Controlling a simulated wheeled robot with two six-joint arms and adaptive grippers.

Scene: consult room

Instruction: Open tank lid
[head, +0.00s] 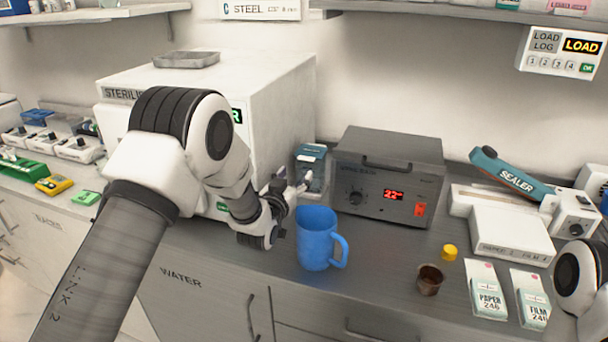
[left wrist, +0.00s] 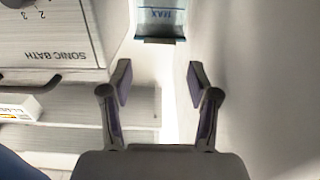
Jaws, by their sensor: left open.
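The tank is a grey sonic bath (head: 380,192) with a dial and a red "22" display, standing on the counter right of centre. Its dark lid (head: 400,143) lies flat on top, shut, with a low bar handle (head: 387,164) near the front edge. My left gripper (head: 294,187) is open, left of the bath and behind a blue jug, apart from the lid. In the left wrist view the two fingers (left wrist: 160,82) are spread with nothing between them. The bath (left wrist: 45,40) shows there upside down at upper left. My right gripper is out of view.
The blue jug (head: 314,240) stands just in front of my left gripper. A clear blue-topped container (head: 310,168) marked MAX in the left wrist view (left wrist: 160,18) stands behind it. A white sterilizer (head: 285,90) is at left. A yellow cap (head: 449,252) and brown cup (head: 430,280) stand right.

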